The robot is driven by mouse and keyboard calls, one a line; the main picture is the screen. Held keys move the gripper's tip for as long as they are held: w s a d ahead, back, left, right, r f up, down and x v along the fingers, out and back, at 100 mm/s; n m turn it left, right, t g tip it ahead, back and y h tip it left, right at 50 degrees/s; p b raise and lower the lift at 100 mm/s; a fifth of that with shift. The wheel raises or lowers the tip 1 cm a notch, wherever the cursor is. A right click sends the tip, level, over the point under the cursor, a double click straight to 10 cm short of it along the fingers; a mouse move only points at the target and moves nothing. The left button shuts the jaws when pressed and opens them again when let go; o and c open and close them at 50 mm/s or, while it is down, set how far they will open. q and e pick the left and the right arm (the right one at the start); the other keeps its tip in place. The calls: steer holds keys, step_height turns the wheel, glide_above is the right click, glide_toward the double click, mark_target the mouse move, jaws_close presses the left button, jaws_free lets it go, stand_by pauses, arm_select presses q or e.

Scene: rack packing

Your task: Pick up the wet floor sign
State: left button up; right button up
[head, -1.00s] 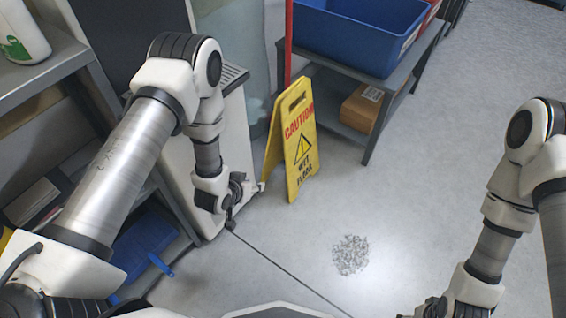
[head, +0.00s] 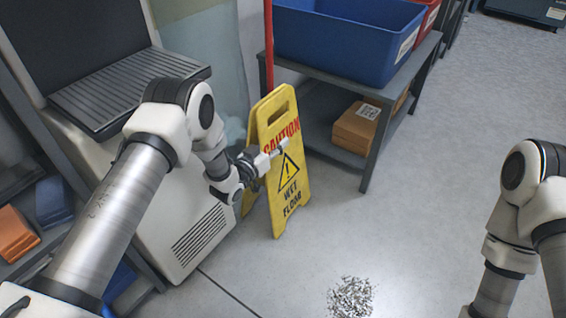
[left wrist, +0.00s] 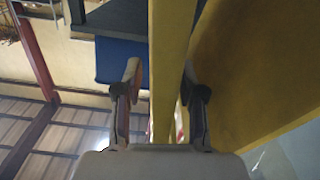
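The yellow wet floor sign (head: 290,205) stands upright and folded out on the floor, its front panel lettered "CAUTION WET FLOOR". My left gripper (head: 278,155) is at the upper middle of the front panel, by the word "CAUTION". In the left wrist view the open fingers of my left gripper (left wrist: 160,85) lie on either side of a yellow panel of the sign (left wrist: 172,60). A gap shows between the left finger and the panel. The second panel spreads out behind the right finger. My right arm shows at the right edge; its gripper is out of frame.
A grey rack (head: 371,150) behind the sign holds a blue bin (head: 350,45) above and a cardboard box (head: 356,128) below. A red pole (head: 268,50) stands close behind. A white machine (head: 180,235) is left of the sign. Shredded debris (head: 351,297) lies in front; the floor right is clear.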

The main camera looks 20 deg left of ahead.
arm_select(q)
steer(key=shift+w, duration=0.15)
steer(key=shift+r, duration=0.15)
jaws_close()
steer(key=shift+r, duration=0.1)
steer(key=shift+r, duration=0.1)
